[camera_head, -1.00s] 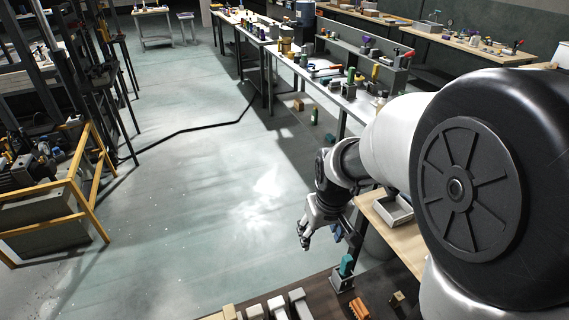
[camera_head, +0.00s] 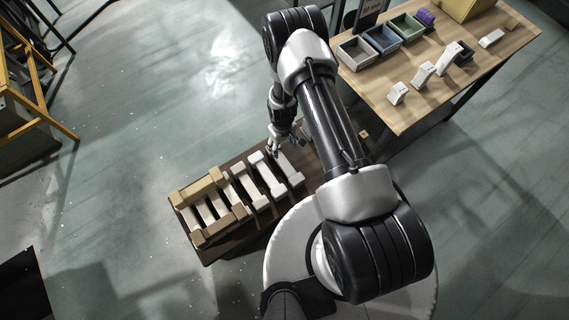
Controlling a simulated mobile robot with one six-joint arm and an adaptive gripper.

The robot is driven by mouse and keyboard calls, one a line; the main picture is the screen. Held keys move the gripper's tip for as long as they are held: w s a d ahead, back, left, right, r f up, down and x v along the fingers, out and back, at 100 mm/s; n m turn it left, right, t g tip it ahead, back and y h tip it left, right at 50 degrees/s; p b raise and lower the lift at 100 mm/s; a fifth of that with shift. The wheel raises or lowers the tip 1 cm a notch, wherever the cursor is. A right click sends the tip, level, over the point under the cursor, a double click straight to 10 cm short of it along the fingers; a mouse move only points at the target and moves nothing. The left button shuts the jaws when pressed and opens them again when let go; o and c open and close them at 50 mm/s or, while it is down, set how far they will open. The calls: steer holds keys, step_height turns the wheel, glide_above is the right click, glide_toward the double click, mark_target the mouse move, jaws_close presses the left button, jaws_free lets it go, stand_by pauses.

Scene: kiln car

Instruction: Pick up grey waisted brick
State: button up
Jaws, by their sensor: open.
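A dark kiln car deck (camera_head: 215,257) lies below my arm with a row of long bricks on it. The rightmost brick, a pale grey one (camera_head: 291,168) with wider ends, looks like the grey waisted brick; its far end is close to my gripper. A whiter brick of similar shape (camera_head: 268,176) lies just left of it. My gripper (camera_head: 285,146) is open and empty, pointing down over the far right edge of the deck. I cannot tell whether its fingers touch a brick.
A wooden table (camera_head: 400,123) at the right holds a grey bin (camera_head: 357,54), a blue bin (camera_head: 382,39), a green bin (camera_head: 407,27) and several pale pieces (camera_head: 423,75). Floor at the left is open.

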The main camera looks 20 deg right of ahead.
steer(key=b, duration=0.4)
glide_toward(285, 163)
steer(key=f, duration=0.5)
steer(key=shift+w+a, duration=0.2)
steer(key=shift+a, duration=0.2)
steer(key=f+b, duration=0.1)
steer(key=f, duration=0.2)
steer(key=f+b, duration=0.1)
steer(key=f, duration=0.1)
steer(key=shift+s+d+f+b, duration=0.2)
steer(key=shift+s+d+b, duration=0.1)
steer(key=shift+b, duration=0.05)
steer(key=shift+r, duration=0.1)
steer(key=shift+c, duration=0.4)
jaws_close()
